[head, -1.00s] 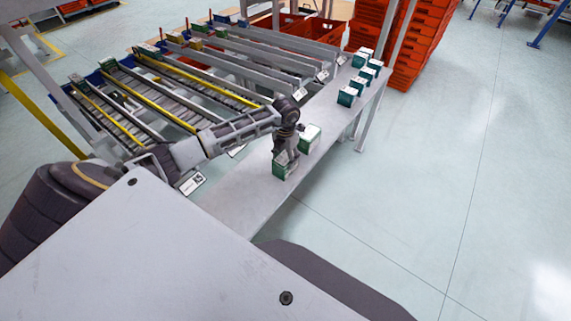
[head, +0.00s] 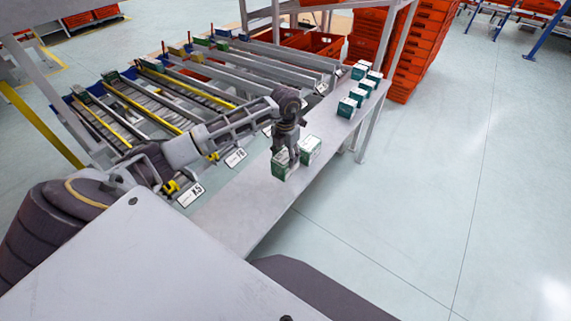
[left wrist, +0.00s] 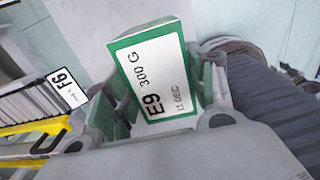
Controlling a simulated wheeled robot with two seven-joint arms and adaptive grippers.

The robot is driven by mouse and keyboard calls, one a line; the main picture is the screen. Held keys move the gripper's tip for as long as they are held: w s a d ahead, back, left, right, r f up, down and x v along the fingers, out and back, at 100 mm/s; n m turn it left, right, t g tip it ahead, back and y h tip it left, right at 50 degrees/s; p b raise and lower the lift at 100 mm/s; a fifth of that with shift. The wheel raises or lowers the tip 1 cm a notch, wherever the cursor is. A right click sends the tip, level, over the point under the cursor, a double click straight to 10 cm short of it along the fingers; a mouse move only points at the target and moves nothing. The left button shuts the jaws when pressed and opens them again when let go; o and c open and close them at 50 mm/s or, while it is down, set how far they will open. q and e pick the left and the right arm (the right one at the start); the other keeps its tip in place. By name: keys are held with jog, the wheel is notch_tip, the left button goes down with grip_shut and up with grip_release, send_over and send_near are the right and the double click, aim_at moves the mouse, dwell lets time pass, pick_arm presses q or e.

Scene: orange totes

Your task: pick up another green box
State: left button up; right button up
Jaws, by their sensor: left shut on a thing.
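My left gripper (head: 286,155) is shut on a green box (head: 283,171) with a white label, at the near part of the grey shelf. In the left wrist view the same green box (left wrist: 158,75) sits between the fingers, and its label reads "E9 300 G". I cannot tell whether its bottom touches the shelf. A second green box (head: 310,149) stands right beside it, just to the right. Several more green boxes (head: 357,94) stand in a group at the far end of the shelf. My right gripper is not in view.
The grey shelf (head: 232,215) is bare at its near end and between the box groups. Sloped roller lanes (head: 180,105) with tags run along its left side. Orange totes (head: 411,50) are stacked behind. Open floor lies to the right.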

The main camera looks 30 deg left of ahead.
pick_arm(q)
jog(key=shift+r, duration=1.45)
